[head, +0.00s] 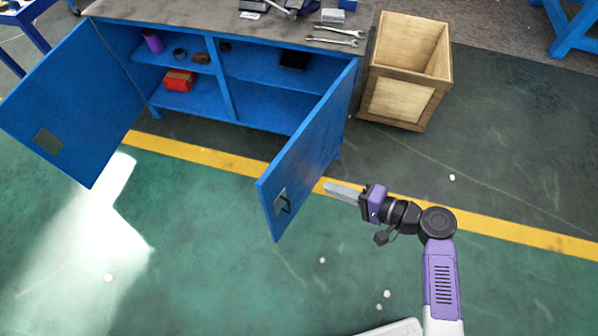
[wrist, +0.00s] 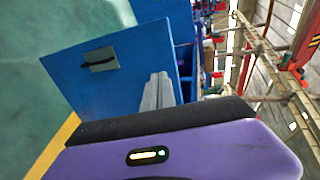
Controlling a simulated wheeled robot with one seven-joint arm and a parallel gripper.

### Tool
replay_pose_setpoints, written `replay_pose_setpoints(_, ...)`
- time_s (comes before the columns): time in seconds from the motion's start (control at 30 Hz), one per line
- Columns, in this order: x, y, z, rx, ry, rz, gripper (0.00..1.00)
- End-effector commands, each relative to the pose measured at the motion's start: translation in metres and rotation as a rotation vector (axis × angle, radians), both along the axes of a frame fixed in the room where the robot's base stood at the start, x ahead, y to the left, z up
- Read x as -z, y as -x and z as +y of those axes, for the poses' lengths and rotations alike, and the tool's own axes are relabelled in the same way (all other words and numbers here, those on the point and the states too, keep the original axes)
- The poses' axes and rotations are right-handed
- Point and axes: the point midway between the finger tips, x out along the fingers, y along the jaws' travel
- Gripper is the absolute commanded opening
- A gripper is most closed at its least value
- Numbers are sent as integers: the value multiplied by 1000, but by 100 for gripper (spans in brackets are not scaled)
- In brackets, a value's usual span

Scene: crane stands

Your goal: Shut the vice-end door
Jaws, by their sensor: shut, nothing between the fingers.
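The right blue cabinet door (head: 312,150) stands part open, its free edge swung out over the floor. A dark handle (head: 286,204) sits on a pale plate near that edge. The same door (wrist: 130,75) and its handle (wrist: 100,60) show in the wrist view. My gripper (head: 328,186) is shut and empty, on the outer side of this door, right of the handle. The grey fingers (wrist: 157,92) overlap the door in the wrist view; I cannot tell whether they touch it. The left door (head: 75,105) stands wide open.
The blue bench cabinet (head: 226,75) holds a red box (head: 179,80) and small items on its shelves. Spanners (head: 335,36) lie on its top, with tools cut off at the frame's edge. A wooden crate (head: 398,100) stands right of it. The green floor in front is mostly clear.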

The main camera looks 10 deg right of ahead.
Motion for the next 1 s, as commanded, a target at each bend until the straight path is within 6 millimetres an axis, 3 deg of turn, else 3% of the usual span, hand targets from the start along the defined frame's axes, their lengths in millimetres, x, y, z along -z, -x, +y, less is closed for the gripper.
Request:
replay_pose_setpoints(0.17,6,-11,12,-7,0,3,0)
replay_pose_setpoints(0.7,29,-80,78,-5,2,2,0)
replay_pose_setpoints(1.0,30,-96,93,-3,4,2,0)
